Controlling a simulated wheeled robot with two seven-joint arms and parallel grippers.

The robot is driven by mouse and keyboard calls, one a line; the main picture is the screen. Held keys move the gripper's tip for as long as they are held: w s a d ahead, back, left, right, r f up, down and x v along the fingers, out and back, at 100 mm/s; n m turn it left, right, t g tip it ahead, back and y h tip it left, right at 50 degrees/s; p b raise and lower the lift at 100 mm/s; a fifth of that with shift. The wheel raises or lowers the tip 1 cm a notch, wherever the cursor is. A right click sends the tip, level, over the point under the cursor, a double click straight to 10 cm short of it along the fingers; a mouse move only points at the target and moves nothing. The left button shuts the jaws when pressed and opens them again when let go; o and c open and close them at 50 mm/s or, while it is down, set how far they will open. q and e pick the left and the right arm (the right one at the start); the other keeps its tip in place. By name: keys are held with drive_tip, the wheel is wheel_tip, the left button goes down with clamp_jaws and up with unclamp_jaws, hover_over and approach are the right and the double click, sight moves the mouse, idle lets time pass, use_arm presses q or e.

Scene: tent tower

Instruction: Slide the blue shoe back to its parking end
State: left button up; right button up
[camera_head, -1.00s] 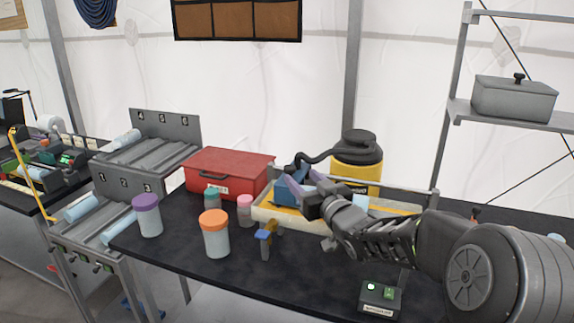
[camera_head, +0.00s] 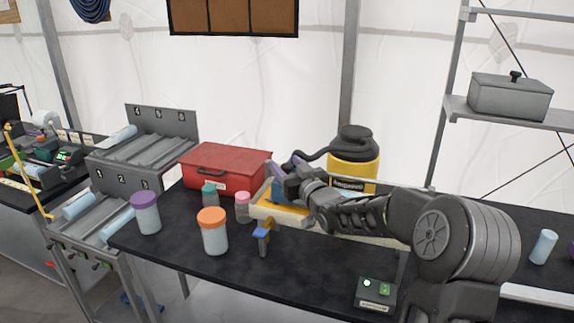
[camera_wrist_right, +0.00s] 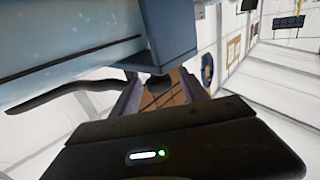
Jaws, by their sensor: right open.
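The blue shoe (camera_head: 278,190) sits at the left end of a cream-edged track (camera_head: 280,214) with a yellow bed, on the dark table. My right gripper (camera_head: 285,168) is at the shoe, with its purple fingers open. The shoe is partly hidden behind the gripper. In the right wrist view a large blue block, apparently the shoe (camera_wrist_right: 85,60), fills the upper left beside the fingers. The open gap between the fingers (camera_wrist_right: 160,95) shows only background. I cannot tell whether the gripper touches the shoe. My left gripper is not in view.
A red case (camera_head: 225,168) stands behind the track's left end. An orange-lidded jar (camera_head: 214,236), a purple-lidded jar (camera_head: 146,215) and two smaller bottles stand to the left. A yellow canister (camera_head: 352,172) stands behind the track. A small switch box (camera_head: 375,292) lies at the front.

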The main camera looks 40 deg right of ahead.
clamp_jaws()
idle(0.4)
idle(0.9)
